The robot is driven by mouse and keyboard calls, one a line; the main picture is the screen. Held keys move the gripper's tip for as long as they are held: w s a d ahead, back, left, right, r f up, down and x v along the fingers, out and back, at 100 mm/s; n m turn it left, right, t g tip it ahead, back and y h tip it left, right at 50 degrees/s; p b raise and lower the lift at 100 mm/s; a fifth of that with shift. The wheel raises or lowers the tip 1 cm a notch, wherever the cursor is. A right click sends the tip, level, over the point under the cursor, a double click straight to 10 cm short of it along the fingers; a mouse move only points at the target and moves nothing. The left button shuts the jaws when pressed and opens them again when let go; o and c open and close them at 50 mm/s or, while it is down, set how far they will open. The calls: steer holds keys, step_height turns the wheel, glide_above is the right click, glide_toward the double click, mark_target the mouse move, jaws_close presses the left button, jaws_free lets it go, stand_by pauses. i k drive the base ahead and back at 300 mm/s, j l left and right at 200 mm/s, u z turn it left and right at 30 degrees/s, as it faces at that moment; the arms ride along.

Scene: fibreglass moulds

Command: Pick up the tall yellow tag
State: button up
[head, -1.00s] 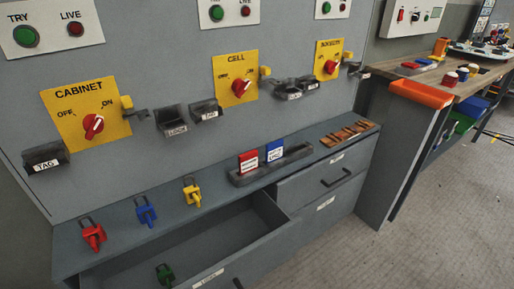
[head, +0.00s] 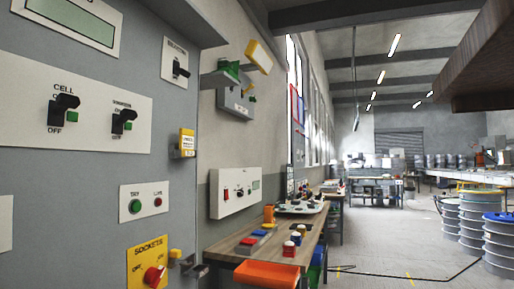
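A tall yellow tag (head: 187,141) with small dark print stands upright at the right edge of the grey panel in the head view. A small grey holder is around its lower part. Another yellow block (head: 259,56) sits tilted higher up, near a bracket on the wall; I cannot tell what it is. My gripper is not in view, so I cannot see where it is relative to the tag.
The grey panel (head: 75,190) with switches fills the left. A yellow SOCKETS plate (head: 146,262) with a red knob is below the tag. A wooden workbench (head: 235,243) with an orange tray (head: 267,274) stands beyond. Drums (head: 497,245) stand at right; open floor lies between.

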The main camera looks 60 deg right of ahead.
mark_target(186, 138)
steer(key=z, duration=0.8)
